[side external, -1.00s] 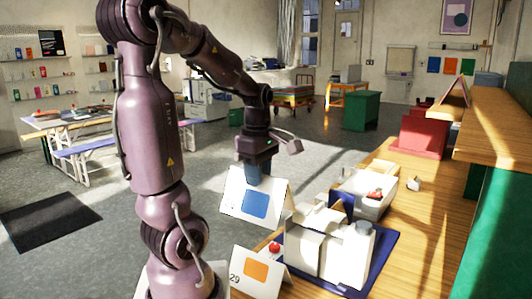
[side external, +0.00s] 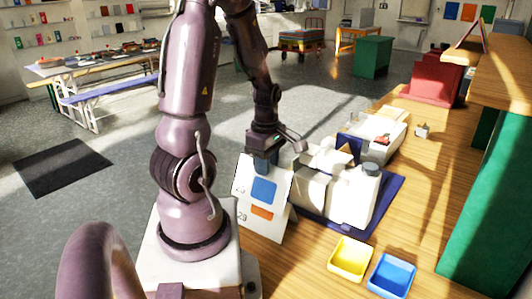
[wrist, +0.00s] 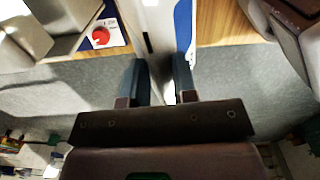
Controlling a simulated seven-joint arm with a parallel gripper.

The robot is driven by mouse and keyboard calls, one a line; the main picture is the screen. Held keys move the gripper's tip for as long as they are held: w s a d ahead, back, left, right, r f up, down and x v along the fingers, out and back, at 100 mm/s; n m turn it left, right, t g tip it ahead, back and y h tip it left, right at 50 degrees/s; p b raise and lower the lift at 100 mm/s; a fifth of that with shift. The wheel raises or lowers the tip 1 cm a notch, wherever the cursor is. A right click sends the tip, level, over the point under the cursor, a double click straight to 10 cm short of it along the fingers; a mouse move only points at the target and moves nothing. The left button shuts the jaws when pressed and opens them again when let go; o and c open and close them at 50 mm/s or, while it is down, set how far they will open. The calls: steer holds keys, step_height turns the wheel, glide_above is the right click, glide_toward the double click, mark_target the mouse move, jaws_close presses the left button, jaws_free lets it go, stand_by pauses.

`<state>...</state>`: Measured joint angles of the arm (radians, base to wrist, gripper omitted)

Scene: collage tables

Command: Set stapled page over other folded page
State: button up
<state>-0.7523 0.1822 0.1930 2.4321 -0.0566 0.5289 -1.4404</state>
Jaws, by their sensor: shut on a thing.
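My gripper (side external: 265,162) is shut on the top edge of a white folded page with a blue square (side external: 264,190). The page hangs upright, tent-like, below the fingers. Another white folded page with an orange square (side external: 262,212) shows directly under the blue square, close to the table's front left edge. The two pages overlap in this view; I cannot tell if they touch. In the wrist view, my fingers (wrist: 158,82) flank a narrow white page edge (wrist: 155,25). The staple is too small to see.
A white machine (side external: 335,188) on a dark blue mat (side external: 388,200) stands just right of the pages. A yellow tray (side external: 350,258) and a blue tray (side external: 391,275) sit in front. A white bin (side external: 375,150) stands behind. A round red thing (wrist: 100,36) shows in the wrist view.

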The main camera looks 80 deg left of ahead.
steer(key=shift+f, duration=4.1)
steer(key=o, duration=0.8)
steer(key=shift+r, duration=3.05)
